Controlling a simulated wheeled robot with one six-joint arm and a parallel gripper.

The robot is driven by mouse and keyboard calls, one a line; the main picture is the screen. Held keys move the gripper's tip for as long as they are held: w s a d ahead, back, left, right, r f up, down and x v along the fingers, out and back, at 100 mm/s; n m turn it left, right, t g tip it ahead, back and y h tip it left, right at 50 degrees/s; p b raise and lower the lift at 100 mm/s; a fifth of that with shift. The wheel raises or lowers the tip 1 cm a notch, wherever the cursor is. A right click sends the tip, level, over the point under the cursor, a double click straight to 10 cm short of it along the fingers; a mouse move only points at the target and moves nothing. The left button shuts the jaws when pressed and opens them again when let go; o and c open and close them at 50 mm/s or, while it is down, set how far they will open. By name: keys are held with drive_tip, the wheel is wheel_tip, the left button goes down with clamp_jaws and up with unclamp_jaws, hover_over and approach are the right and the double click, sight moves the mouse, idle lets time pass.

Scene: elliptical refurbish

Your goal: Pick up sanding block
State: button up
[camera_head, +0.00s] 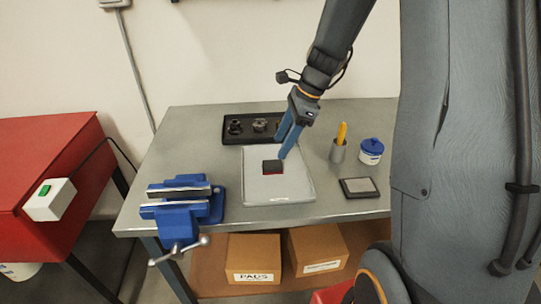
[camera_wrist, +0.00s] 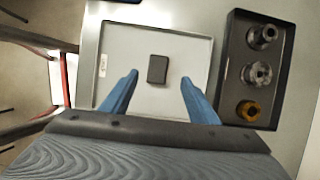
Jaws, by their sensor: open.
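The sanding block (camera_head: 272,167) is a small dark block with a reddish lower edge. It lies on a flat white tray (camera_head: 256,190) on the metal workbench. In the wrist view the block (camera_wrist: 157,69) lies beyond the fingertips, roughly midway between them, with bare tray around it. My gripper (camera_head: 286,148) has blue fingers and is above the tray, close to the block in the head view. The wrist view shows the fingers (camera_wrist: 159,80) spread wide with nothing between them. I cannot tell the exact height above the block.
A black tray (camera_head: 225,140) with several metal parts stands behind. A blue vise (camera_head: 180,208) is at the front left. A grey cup (camera_head: 338,153) with a yellow item, a blue-lidded tub (camera_head: 371,155) and a dark flat pad (camera_head: 359,187) are at right.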

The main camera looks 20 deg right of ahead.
sight(273, 163)
drive_tip(key=shift+a+f, duration=0.2)
drive_tip(key=shift+f, duration=0.25)
drive_tip(key=shift+d+p+x, duration=0.2)
drive_tip(key=shift+p+x, duration=0.25)
drive_tip(key=shift+x, duration=0.65)
drive_tip(key=shift+p+x, duration=0.6)
drive_tip(key=shift+x, duration=1.55)
drive_tip(key=shift+s, duration=0.2)
drive_tip(key=c, duration=1.1)
drive_tip(key=shift+c, duration=0.2)
